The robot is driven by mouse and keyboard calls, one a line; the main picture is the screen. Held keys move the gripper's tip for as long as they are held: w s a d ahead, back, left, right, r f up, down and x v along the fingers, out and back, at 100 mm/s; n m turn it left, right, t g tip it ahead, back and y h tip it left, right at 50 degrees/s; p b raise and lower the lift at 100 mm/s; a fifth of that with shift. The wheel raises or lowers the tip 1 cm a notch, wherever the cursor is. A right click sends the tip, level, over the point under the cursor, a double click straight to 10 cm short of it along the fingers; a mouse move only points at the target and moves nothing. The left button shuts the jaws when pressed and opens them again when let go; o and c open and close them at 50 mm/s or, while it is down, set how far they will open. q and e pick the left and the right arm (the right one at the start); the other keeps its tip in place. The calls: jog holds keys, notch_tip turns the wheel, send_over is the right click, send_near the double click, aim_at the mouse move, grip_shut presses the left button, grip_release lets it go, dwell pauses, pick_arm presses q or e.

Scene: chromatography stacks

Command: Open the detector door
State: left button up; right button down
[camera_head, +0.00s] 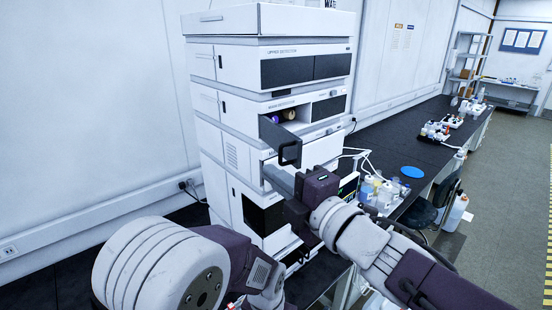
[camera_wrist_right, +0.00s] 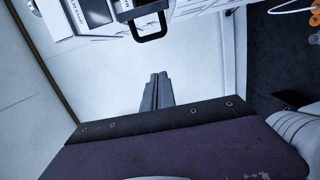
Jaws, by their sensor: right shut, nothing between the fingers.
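The detector door (camera_head: 278,138) is a dark panel on the second unit of the stack, the detector (camera_head: 232,99). It stands swung out from the front, hinged at its left side, leaving the compartment behind it open. Its black loop handle (camera_head: 290,153) is at the free end and also shows at the top of the right wrist view (camera_wrist_right: 150,25). My right gripper (camera_head: 270,175) is below the handle, apart from it. Its grey fingers (camera_wrist_right: 158,78) are together and empty. My left arm comes in at the lower left; its gripper is not visible.
Round coloured caps (camera_head: 289,115) sit inside the open compartment. The upper detector (camera_head: 285,66) above has a shut dark front. Bottles (camera_head: 377,190) and a blue disc (camera_head: 412,172) stand on the black bench (camera_head: 390,150) to the right. The air in front of the door's right side is clear.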

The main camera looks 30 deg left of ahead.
jog(key=w+p, duration=0.1)
jog(key=w+a+p, duration=0.1)
jog(key=w+p, duration=0.1)
jog(key=w+a+p, duration=0.1)
jog(key=w, duration=0.1)
jog(key=shift+w, duration=0.25)
